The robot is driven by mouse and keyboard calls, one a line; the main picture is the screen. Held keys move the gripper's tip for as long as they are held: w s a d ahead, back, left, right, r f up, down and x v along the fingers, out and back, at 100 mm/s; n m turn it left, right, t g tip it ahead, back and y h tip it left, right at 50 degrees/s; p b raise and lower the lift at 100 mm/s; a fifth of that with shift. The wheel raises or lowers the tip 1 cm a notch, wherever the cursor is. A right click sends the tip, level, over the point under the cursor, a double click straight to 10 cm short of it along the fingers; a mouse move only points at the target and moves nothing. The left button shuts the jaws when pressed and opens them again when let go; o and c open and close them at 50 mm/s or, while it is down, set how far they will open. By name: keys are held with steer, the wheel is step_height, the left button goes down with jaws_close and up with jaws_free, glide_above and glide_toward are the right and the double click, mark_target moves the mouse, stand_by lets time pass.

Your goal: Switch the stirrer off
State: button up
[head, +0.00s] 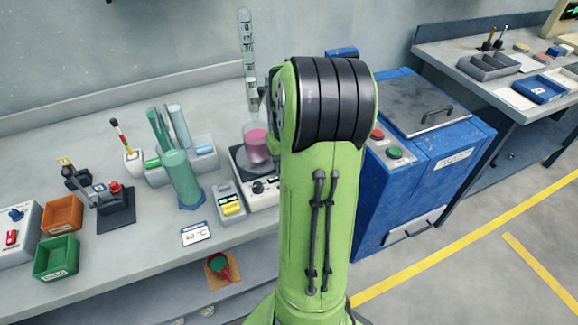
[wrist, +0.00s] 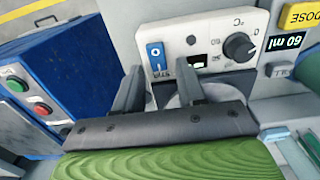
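The stirrer is a white-fronted unit (head: 262,200) on the bench, partly hidden by my green arm in the head view. A beaker of pink liquid (head: 255,148) stands on its top. In the wrist view, the stirrer's front panel (wrist: 215,28) shows a blue rocker switch (wrist: 156,56) marked I and O, a STIR label, a small green-lit window (wrist: 200,61) and a black dial (wrist: 238,47). My gripper (wrist: 161,74) is open and empty, its two fingers apart just in front of the panel near the switch. Contact cannot be told. The head view hides my gripper behind the arm.
A yellow-buttoned DOSE unit with a 60 ml display (head: 230,204) stands close beside the stirrer. A blue cabinet with red and green buttons (head: 440,165) stands to the right. A green cylinder (head: 182,178), a 40 °C card (head: 196,233) and small bins (head: 56,258) are on the left.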

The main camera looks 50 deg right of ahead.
jaws_close()
steer(key=shift+s+f+t+b, duration=0.1)
steer(key=shift+t+b, duration=0.2)
steer(key=shift+b, duration=0.4)
steer(key=b, duration=0.1)
steer(key=t+h+b, duration=0.1)
steer(key=b, duration=0.1)
steer(key=shift+s+a+t, duration=0.1)
steer(key=shift+s+t, duration=0.1)
steer(key=shift+t, duration=0.1)
steer(key=shift+s+a+t+h+b, duration=0.1)
steer(key=shift+t+h+b, duration=0.3)
steer(key=shift+h+b, duration=0.15)
steer(key=shift+s+a+r+t+b, duration=0.1)
steer(key=shift+r+t+b, duration=0.2)
steer(key=shift+t+b, duration=0.2)
steer(key=shift+o, duration=0.9)
jaws_free()
